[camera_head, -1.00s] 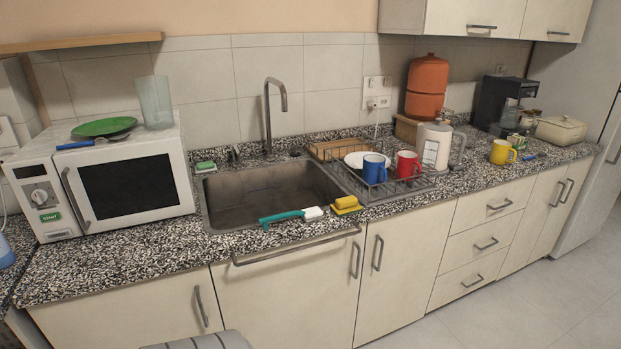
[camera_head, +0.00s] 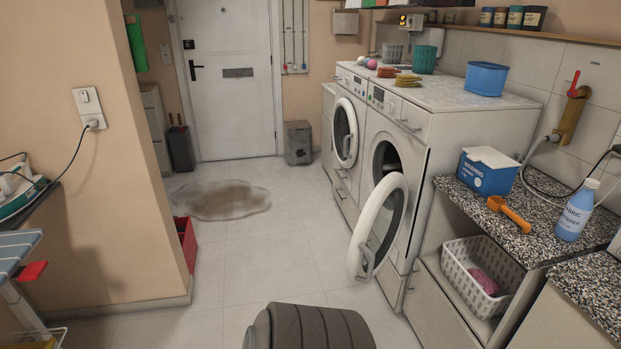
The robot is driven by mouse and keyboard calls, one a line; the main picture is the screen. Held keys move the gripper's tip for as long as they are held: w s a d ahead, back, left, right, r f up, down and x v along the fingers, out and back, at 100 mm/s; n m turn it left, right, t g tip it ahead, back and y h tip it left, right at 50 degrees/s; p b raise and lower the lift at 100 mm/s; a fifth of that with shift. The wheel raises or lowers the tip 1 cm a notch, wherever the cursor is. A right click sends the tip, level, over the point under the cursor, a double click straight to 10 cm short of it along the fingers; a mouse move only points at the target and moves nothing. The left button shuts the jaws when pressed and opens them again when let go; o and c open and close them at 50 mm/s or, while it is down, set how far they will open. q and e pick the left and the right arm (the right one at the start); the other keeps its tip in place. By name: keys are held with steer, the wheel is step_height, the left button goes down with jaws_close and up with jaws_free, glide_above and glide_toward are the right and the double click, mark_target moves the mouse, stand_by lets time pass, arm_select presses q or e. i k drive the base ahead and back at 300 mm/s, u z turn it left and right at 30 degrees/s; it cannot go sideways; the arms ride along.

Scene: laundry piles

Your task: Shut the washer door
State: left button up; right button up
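The nearer white front-loading machine (camera_head: 459,135) stands right of the middle of the head view. Its round white-rimmed door (camera_head: 364,222) is swung wide open to the left, out over the floor, with a handle low on its free side. The dark drum opening (camera_head: 385,158) shows behind it. A second white machine (camera_head: 345,185) stands just beyond; its round door (camera_head: 338,130) is at its front, and I cannot tell whether it is fully closed. Neither of my grippers is in view.
A puddle (camera_head: 221,200) lies on the floor at left centre. A red crate (camera_head: 186,243) stands by the wall corner. A counter (camera_head: 522,236) with a blue box (camera_head: 487,172) and bottle (camera_head: 577,210) is at right.

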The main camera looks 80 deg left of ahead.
mark_target(358, 273)
steer(key=u, duration=2.2)
steer(key=i, duration=1.65)
steer(key=u, duration=1.05)
steer(key=k, duration=0.65)
steer(key=z, duration=0.2)
